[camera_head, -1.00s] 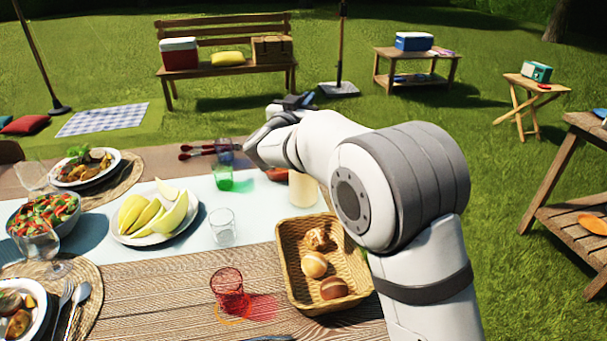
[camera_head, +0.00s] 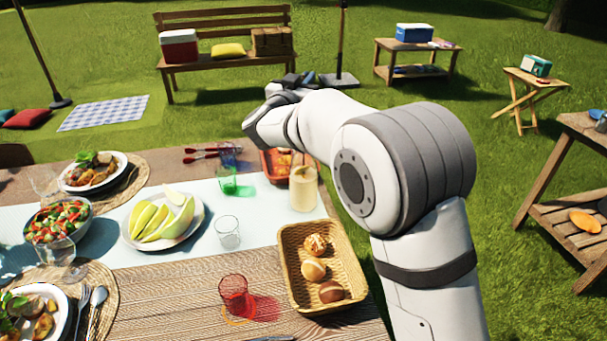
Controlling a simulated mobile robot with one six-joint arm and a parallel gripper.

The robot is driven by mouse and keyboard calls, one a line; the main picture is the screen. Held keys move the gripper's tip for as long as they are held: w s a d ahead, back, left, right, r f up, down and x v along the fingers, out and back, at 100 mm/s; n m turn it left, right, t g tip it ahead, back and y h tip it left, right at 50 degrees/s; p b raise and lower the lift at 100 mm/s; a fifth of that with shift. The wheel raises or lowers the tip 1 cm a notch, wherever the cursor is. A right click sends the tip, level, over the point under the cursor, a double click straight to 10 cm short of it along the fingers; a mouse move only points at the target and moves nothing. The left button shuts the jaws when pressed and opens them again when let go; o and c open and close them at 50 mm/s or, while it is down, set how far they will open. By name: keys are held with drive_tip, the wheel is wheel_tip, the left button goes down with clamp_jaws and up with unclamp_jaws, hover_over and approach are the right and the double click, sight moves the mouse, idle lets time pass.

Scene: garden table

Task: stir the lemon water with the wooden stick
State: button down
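A clear jar of pale yellow lemon water (camera_head: 303,190) stands upright on the far right part of the table runner, just left of my arm. Something thin seems to show at its mouth, but it is too small to tell what it is. I cannot make out the wooden stick for sure. My gripper (camera_head: 290,82) is at the far end of my arm, above and beyond the jar. Its fingers are hidden by the wrist or too small to see, so its opening and any held thing cannot be told.
A bread basket (camera_head: 322,268), a red glass (camera_head: 235,297), a clear glass (camera_head: 227,232) and a green glass (camera_head: 228,182) stand near the jar. A red tray (camera_head: 274,166) lies behind it. A melon plate (camera_head: 163,222) is to the left. Bare wood shows in front.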

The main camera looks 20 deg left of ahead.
wheel_tip(320, 180, up, 17)
drive_tip(key=p, duration=1.4)
